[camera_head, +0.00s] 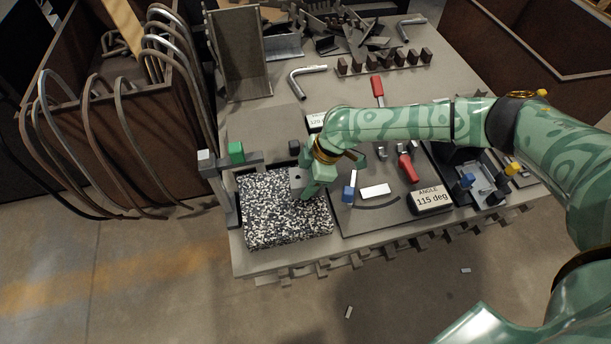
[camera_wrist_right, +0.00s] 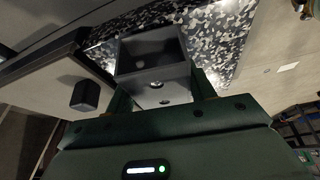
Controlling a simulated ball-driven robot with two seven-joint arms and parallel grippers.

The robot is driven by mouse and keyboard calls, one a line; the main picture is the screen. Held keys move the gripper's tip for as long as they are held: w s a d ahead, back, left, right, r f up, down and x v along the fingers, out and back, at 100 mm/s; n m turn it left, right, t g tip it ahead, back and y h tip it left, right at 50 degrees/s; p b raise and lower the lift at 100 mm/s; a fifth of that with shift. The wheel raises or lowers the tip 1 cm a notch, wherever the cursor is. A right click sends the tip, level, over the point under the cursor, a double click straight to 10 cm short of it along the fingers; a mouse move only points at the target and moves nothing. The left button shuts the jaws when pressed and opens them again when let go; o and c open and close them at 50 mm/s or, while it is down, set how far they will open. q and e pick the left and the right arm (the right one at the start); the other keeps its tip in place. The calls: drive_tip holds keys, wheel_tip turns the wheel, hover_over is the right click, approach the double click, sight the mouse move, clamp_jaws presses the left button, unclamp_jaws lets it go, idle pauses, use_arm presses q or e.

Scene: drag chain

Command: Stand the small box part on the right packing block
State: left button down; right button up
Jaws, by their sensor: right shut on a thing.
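The small grey box part (camera_head: 296,178) is at the tip of my right gripper (camera_head: 307,186), over the back right part of a black-and-white speckled block (camera_head: 272,222). In the right wrist view the box part (camera_wrist_right: 154,88) shows an open hollow and a face with holes, and sits between the fingers of my right gripper (camera_wrist_right: 160,98), which is shut on it. The speckled block (camera_wrist_right: 222,32) is behind it there. I cannot tell whether the part touches the block. Only one speckled block is clear. My left gripper is not in view.
A small dark block (camera_head: 294,147) stands behind the speckled block, also in the wrist view (camera_wrist_right: 86,95). A post with a green block (camera_head: 237,152) stands at left. Right of the speckled block is a plate with an angle display (camera_head: 430,199) and red-handled clamps (camera_head: 407,168).

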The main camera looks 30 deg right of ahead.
drive_tip(key=shift+r, duration=0.1)
